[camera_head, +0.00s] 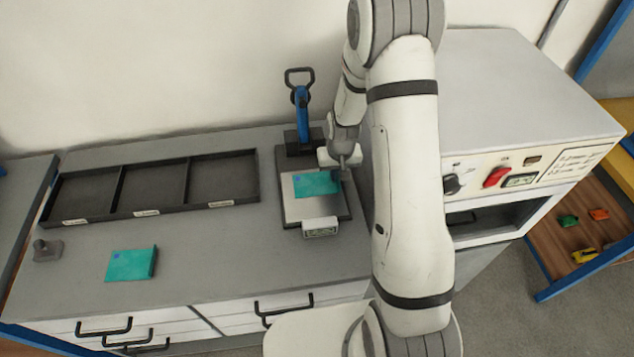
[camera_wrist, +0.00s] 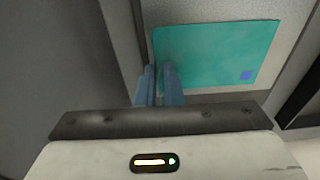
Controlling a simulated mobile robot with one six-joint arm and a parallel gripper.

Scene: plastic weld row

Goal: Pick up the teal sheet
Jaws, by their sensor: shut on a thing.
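A teal sheet (camera_head: 316,183) with a small blue square at one corner is at the grey plate of a bench device (camera_head: 290,211). It also shows in the wrist view (camera_wrist: 215,55). My gripper (camera_head: 343,170) is at the sheet's right edge in the head view. In the wrist view its two fingers (camera_wrist: 160,80) are close together at the sheet's near left corner, shut on it. I cannot tell whether the sheet rests on the plate or is just above it. Another teal piece (camera_head: 131,265), looking thicker, lies on the bench at the front left.
A black three-compartment tray (camera_head: 120,215) stands at the back left, its compartments empty. A small grey knobbed object (camera_head: 47,251) sits at the left. A blue-handled lever (camera_head: 301,105) rises behind the plate. A white machine (camera_head: 510,150) with a red switch stands at right.

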